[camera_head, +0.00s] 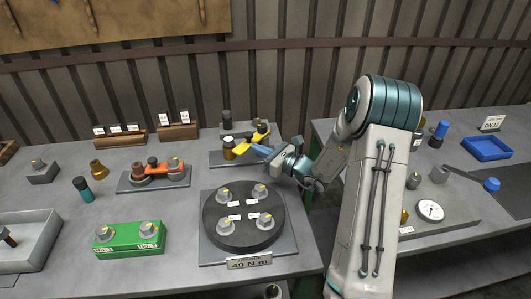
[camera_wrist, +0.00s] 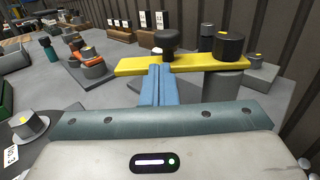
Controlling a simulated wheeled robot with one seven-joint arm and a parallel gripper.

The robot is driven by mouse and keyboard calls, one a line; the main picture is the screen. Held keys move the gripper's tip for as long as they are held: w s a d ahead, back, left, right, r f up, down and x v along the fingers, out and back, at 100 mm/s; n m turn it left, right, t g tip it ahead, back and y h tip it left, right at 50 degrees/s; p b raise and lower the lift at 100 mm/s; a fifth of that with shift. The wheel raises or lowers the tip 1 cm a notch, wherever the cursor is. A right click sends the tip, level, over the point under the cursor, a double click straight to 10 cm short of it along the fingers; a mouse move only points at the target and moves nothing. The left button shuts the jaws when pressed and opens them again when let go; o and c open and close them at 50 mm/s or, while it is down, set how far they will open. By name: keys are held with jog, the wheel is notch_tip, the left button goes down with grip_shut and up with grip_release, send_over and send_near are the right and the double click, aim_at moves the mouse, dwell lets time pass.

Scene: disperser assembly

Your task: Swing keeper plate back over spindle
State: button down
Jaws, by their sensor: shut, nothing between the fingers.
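The yellow keeper plate (camera_head: 257,137) is a flat bar on a small grey fixture (camera_head: 221,160) at the back of the bench. In the wrist view the plate (camera_wrist: 135,66) runs across the picture, with a dark cylinder with a yellow mark (camera_wrist: 229,45) at its right part. A grey round post (camera_wrist: 206,88) stands below the plate. A dark-topped knob (camera_wrist: 168,40) shows behind it. I cannot tell for sure which of these is the spindle. My gripper (camera_wrist: 158,72) has its blue fingers shut and empty, tips close against the plate's near edge; contact is unclear.
A black round disc (camera_head: 243,240) with several grey knobs stands in front. A green block (camera_head: 130,239) and an orange-barred fixture (camera_head: 154,178) sit to the left. Small label stands line the back. A second bench with a blue tray (camera_head: 487,148) is on the right.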

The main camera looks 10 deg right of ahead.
aim_at(247, 147)
jog(key=w+a+b, duration=0.2)
jog(key=a, duration=0.1)
jog(key=shift+a+f, duration=0.1)
jog(key=shift+a, duration=0.1)
jog(key=shift+b+x, duration=0.8)
jog(key=shift+x, duration=0.65)
jog(key=shift+w+d, duration=0.15)
jog(key=shift+w, duration=0.05)
